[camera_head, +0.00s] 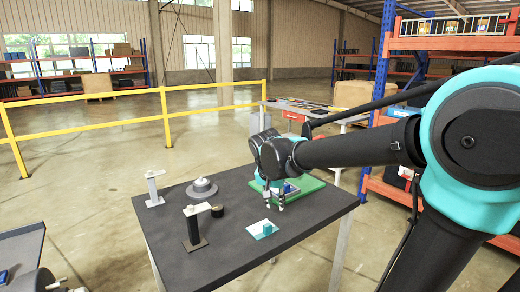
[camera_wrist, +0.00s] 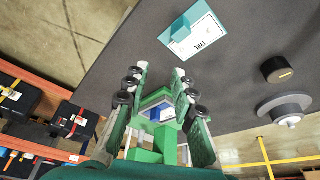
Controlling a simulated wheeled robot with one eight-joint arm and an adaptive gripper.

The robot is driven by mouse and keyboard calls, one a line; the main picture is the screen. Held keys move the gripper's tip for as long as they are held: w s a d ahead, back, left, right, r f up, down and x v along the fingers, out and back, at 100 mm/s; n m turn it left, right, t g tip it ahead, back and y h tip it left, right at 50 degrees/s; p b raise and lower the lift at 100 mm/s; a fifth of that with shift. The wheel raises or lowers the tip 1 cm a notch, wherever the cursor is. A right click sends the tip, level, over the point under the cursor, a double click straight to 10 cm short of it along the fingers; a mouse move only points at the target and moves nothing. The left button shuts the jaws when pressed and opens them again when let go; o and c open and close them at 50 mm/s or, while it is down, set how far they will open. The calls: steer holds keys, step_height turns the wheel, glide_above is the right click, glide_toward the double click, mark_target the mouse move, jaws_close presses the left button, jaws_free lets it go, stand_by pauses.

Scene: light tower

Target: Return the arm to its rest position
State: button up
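My arm reaches in from the right over the dark table (camera_head: 220,245), and my gripper (camera_head: 273,201) is above the table near the green tray (camera_head: 303,188). In the wrist view my gripper (camera_wrist: 160,78) has its two fingers spread apart with a clear gap and nothing held between the tips. Beyond the fingers is a green fixture (camera_wrist: 148,157) with a blue and white piece (camera_wrist: 162,113); the fingers partly hide it. A white card (camera_head: 258,230) with a teal block (camera_head: 267,229) lies on the table in front of the gripper.
Two small posts (camera_head: 154,190) (camera_head: 193,232), a grey round stepped part (camera_head: 202,187) and a dark cylinder (camera_head: 217,211) stand on the table. A yellow railing (camera_head: 130,122) runs behind. An orange and blue shelf rack (camera_head: 382,80) is at the right.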

steer(key=s+d+f+n+y, duration=0.1)
steer(key=s+d+f+n, duration=0.3)
steer(key=s+d+f, duration=1)
step_height(320, 180, down, 2)
steer(key=shift+s+f+y, duration=0.1)
steer(key=shift+s+y, duration=0.2)
steer(key=shift+s, duration=0.65)
